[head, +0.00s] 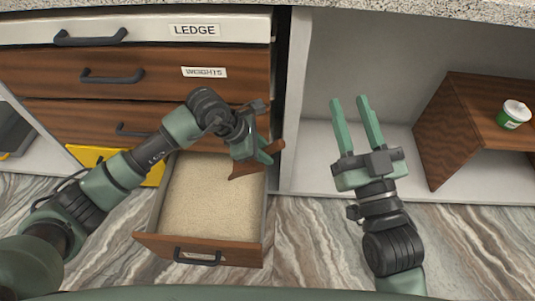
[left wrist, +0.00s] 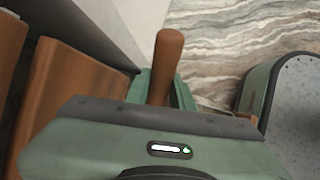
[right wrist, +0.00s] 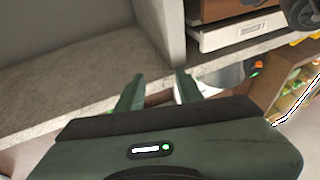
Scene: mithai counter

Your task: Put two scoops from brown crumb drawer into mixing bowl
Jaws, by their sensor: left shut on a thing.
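An open drawer (head: 150,240) at the lower left of the head view is filled with pale beige crumbs (head: 208,200); its front label is too small to read. My left gripper (head: 269,153) is shut on a brown wooden scoop (head: 244,166), over the drawer's back right corner. The scoop's handle (left wrist: 168,62) stands up between the fingers in the left wrist view; its other end is hidden there. I cannot see whether it holds crumbs. My right gripper (head: 355,108) is open and empty, in front of the open cabinet. I cannot clearly make out a mixing bowl.
Closed drawers labelled LEDGE (head: 150,30) and WEIGHTS (head: 130,72) sit above the open one. A wooden box shelf (head: 440,140) with a green-and-white tub (head: 513,114) stands at right. A yellow object (head: 90,156) lies left of the drawer. The marbled floor is clear.

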